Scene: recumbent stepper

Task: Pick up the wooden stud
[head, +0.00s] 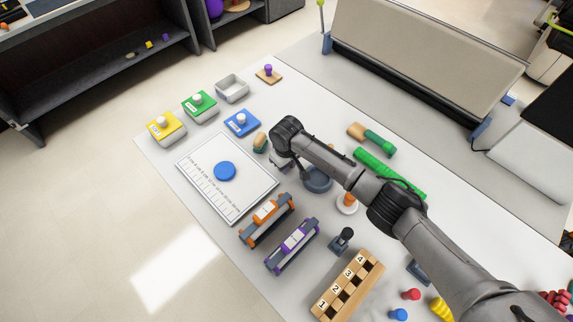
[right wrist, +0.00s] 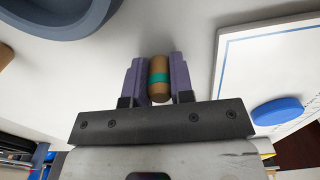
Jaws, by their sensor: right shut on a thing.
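The wooden stud (right wrist: 159,80) is a short tan cylinder with a teal band around its middle. In the right wrist view it stands between the two purple-grey fingers of my right gripper (right wrist: 155,82), which is shut on it. In the head view the stud (head: 260,141) shows just left of my right gripper (head: 269,152), whose fingers are mostly hidden by the wrist. I cannot tell whether the stud touches the table. My left gripper is not in view.
A white measuring board (head: 206,197) with a blue disc (head: 225,171) lies close by on the left. A grey-blue bowl (head: 318,180) sits under my right arm. Orange and purple racks (head: 291,246) stand nearer the front.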

